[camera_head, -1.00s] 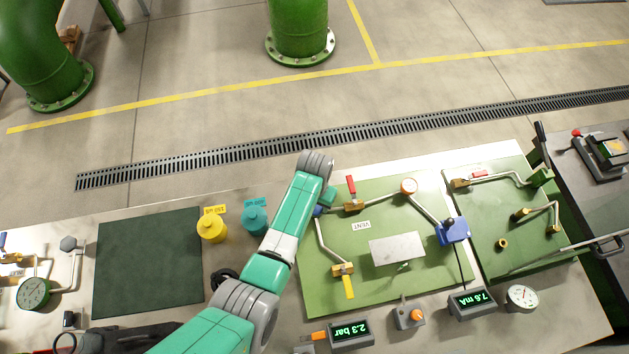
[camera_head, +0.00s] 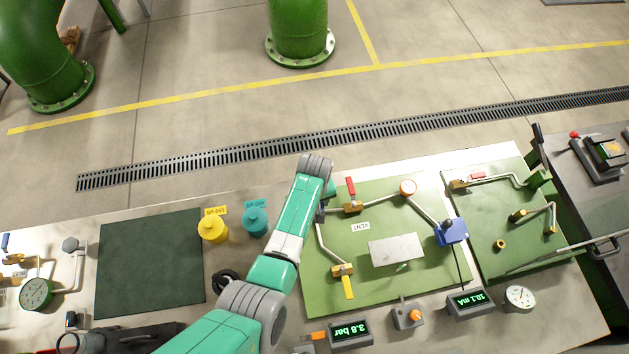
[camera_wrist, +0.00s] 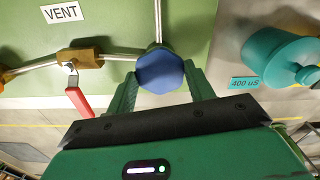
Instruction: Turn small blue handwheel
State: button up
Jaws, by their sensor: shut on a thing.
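The small blue handwheel (camera_wrist: 160,73) sits at the end of a thin pipe on the green panel (camera_head: 335,285). In the wrist view it is between the two green fingers of my gripper (camera_wrist: 161,80), which are closed on its sides. In the head view my gripper (camera_head: 321,203) is at the panel's upper left corner and largely hides the wheel. The bar display (camera_head: 350,329) reads 3.8 bar and the mA display (camera_head: 466,300) reads 10.1 mA.
A red-handled valve (camera_head: 351,190) stands just right of my gripper, near the VENT label (camera_wrist: 62,12). A teal container (camera_head: 255,222) and a yellow container (camera_head: 212,229) stand to the left. The dark mat (camera_head: 150,260) is clear.

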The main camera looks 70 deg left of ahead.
jog(key=shift+n, duration=0.5)
jog(key=o, duration=1)
notch_tip(320, 180, up, 8)
jog(key=shift+f+p, duration=0.1)
jog(key=shift+p, duration=0.35)
